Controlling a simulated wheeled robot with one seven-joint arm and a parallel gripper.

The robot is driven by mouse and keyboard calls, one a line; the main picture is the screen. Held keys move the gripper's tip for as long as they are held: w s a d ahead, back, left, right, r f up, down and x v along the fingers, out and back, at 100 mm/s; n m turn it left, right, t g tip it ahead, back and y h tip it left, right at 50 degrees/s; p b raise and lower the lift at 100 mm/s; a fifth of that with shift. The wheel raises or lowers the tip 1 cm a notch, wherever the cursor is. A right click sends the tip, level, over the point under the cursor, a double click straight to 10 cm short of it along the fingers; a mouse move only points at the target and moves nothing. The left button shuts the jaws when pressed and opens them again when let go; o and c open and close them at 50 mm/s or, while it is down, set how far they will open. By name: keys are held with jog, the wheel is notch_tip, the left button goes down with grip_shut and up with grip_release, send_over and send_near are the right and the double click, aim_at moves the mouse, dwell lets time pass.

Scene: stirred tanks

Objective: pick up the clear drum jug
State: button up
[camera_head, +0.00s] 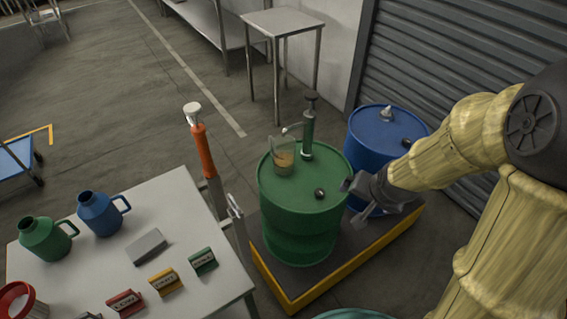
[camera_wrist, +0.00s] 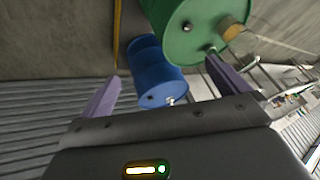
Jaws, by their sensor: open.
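The clear jug (camera_head: 284,158) stands upright on top of the green drum (camera_head: 300,222). It holds some amber-brown liquid, and its handle is towards the upper right. In the wrist view the jug (camera_wrist: 232,29) shows small on the drum's lid at the upper right. My gripper (camera_head: 352,203) is beside the right edge of the green drum, apart from the jug and to its right and nearer. In the wrist view my gripper (camera_wrist: 160,85) has its two fingers wide apart with nothing between them close up.
A dark green hand pump (camera_head: 309,130) rises from the green drum, right behind the jug. A blue drum (camera_head: 383,142) stands behind on the same yellow-edged pallet (camera_head: 340,270). An orange pump (camera_head: 202,150) stands left. A table (camera_head: 190,240) holds jugs and label signs.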

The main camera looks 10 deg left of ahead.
jog(key=w+a+f+m+t+y+b, duration=0.2)
jog(key=w+a+f+m, duration=0.2)
jog(key=a, duration=0.4)
jog(key=w+a+f+m+t+y+b, duration=0.2)
jog(key=w+a+f+m+b, duration=0.15)
jog(key=a, duration=0.45)
jog(key=w+a+f+m+t+y+b, duration=0.2)
jog(key=w+a+f+m, duration=0.25)
jog(key=a, duration=0.45)
jog(key=a+f+m+t+h+b, duration=0.1)
jog(key=f+m+t+h+b, duration=0.1)
jog(key=m, duration=0.4)
jog(key=f+m+t+h+b, duration=0.2)
jog(key=f+m, duration=0.1)
jog(key=m, duration=0.4)
jog(key=a+f+m+t+h+b, duration=0.1)
jog(key=f+m+t+b, duration=0.1)
jog(key=m, duration=0.4)
jog(key=shift+a+f+m+t+h, duration=0.3)
jog(key=shift+f+m+h, duration=0.1)
jog(key=shift+d+m+h, duration=0.2)
jog(key=shift+m+h, duration=0.1)
jog(key=shift+m, duration=0.2)
